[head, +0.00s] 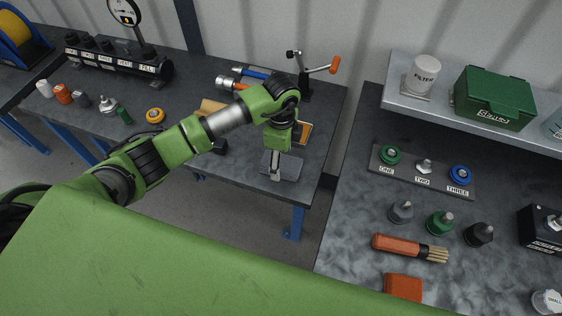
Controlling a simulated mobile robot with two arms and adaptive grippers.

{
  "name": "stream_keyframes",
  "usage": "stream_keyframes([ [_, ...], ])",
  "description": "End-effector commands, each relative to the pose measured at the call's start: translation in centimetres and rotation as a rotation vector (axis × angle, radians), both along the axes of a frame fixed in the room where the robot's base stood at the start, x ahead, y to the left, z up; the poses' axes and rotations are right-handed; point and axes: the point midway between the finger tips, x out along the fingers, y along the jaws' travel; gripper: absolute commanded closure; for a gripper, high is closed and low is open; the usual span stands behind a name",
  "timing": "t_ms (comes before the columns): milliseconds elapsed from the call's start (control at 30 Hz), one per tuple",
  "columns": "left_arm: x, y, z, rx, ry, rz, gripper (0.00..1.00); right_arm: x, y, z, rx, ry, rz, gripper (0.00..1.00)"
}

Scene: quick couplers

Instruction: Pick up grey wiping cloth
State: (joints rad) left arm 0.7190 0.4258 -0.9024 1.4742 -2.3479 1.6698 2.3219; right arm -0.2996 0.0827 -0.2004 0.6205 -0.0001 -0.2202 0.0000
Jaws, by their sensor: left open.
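The grey wiping cloth (292,168) lies flat near the front right corner of the left workbench, a small grey square on the dark top. My left gripper (275,172) points down over the cloth and hides part of its middle. It is open, with nothing seen between its fingers. I cannot tell whether the fingertips touch the cloth. My right gripper is not in view.
Behind my left arm are a clamp with an orange handle (335,65) and blue and orange tools (238,84). A gap separates this workbench (322,112) from the right one, which holds couplers, a brush (408,248) and an orange block (403,287).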

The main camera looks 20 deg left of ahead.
Motion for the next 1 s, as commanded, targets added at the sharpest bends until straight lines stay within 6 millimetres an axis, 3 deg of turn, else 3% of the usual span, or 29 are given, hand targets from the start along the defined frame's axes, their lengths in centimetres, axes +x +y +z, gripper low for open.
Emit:
stream_keyframes([
  [167, 0.0, 0.0, -1.6, -0.001, 0.000, 0.002, 0.33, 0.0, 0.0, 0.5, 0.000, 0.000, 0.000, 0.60],
  [367, 0.0, 0.0, -1.8, -0.001, -0.001, 0.001, 0.33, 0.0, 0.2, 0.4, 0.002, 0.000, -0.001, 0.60],
  [400, 0.0, 0.0, -1.8, -0.001, -0.001, 0.001, 0.36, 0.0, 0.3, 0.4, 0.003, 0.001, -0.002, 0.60],
  [567, 0.0, 0.0, -1.8, -0.001, -0.002, 0.001, 0.75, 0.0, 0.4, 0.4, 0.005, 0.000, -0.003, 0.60],
  [1000, 0.1, 0.0, -1.2, -0.002, -0.004, 0.000, 0.79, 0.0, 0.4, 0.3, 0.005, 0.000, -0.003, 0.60],
])
